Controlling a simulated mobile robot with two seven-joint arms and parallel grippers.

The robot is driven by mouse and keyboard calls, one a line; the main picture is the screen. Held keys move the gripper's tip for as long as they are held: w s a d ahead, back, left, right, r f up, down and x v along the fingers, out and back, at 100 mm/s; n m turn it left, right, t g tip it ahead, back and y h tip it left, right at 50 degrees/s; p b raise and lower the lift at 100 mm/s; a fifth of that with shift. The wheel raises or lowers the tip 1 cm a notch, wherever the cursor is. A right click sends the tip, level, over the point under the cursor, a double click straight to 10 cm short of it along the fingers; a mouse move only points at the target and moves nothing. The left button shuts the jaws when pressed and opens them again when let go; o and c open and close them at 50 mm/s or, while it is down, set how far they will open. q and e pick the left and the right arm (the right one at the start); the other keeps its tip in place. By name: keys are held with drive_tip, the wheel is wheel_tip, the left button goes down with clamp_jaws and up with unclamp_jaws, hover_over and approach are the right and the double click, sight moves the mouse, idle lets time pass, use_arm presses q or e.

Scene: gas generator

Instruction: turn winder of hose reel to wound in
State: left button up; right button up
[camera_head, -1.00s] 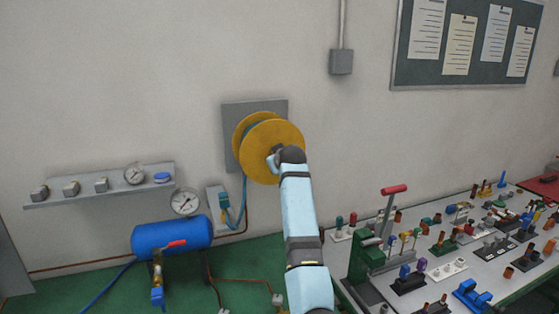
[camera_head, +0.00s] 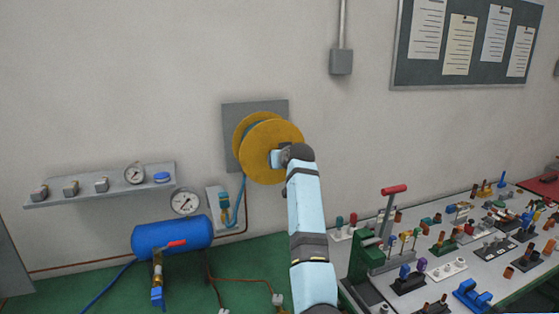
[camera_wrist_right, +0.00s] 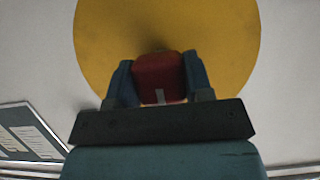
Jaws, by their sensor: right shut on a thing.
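The hose reel, with yellow discs (camera_head: 262,140) and blue hose, is mounted on a grey plate (camera_head: 232,113) on the wall. My right arm reaches up to the front disc, and the right gripper (camera_head: 277,160) is at its face, right of centre. In the right wrist view, the right gripper (camera_wrist_right: 160,82) is shut on a red winder handle (camera_wrist_right: 160,75) in front of the yellow disc. In the head view my own wrist hides the handle. My left gripper is not in view.
A shelf (camera_head: 100,187) with gauges and a blue tank (camera_head: 172,238) are at left. A workbench (camera_head: 350,255) crowded with small tools and a red-handled press (camera_head: 393,190) is at right.

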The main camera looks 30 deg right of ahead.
drive_tip(key=o, duration=0.9)
drive_tip(key=b+v, duration=0.3)
drive_tip(key=v, duration=1.1)
drive_tip(key=shift+f, duration=0.1)
